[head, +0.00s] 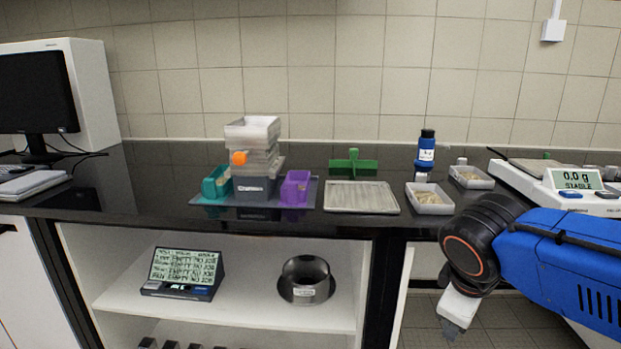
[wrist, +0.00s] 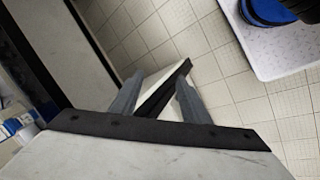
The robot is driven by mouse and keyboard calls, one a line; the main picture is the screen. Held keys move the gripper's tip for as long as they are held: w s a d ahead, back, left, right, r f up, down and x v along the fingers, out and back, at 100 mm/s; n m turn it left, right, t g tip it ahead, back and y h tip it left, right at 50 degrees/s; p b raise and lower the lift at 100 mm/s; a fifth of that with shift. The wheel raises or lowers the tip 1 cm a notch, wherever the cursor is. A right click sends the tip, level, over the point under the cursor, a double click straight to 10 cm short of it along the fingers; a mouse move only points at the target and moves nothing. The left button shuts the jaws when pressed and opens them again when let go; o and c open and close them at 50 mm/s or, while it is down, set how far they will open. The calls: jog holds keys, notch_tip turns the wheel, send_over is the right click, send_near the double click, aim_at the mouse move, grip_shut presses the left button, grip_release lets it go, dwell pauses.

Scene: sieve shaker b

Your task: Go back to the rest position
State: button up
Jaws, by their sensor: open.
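My gripper (head: 451,328) hangs at the lower right in the head view, in front of and below the black counter's front edge, pointing down. In the wrist view my gripper (wrist: 158,98) shows two grey fingers spread apart, with nothing between them. Beyond the fingers I see floor tiles and a white panel edge with a dark strip. My gripper touches nothing that I can see.
The black counter (head: 120,190) carries a sieve stack (head: 253,140), purple (head: 295,190) and teal (head: 216,185) holders, a metal tray (head: 361,197), a blue bottle (head: 427,146), sample trays (head: 430,198) and a balance (head: 577,180). A display (head: 184,272) and round pan (head: 306,280) sit on the shelf below.

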jog(key=s+d+f+m+y, duration=0.1)
jog(key=s+f+m, duration=0.3)
jog(key=m, duration=0.5)
jog(key=shift+s+d+f+t+y, duration=0.15)
jog(key=shift+s+d+t+y, duration=0.2)
jog(key=shift+s+y, duration=0.6)
jog(key=shift+s, duration=0.1)
dwell(0.8)
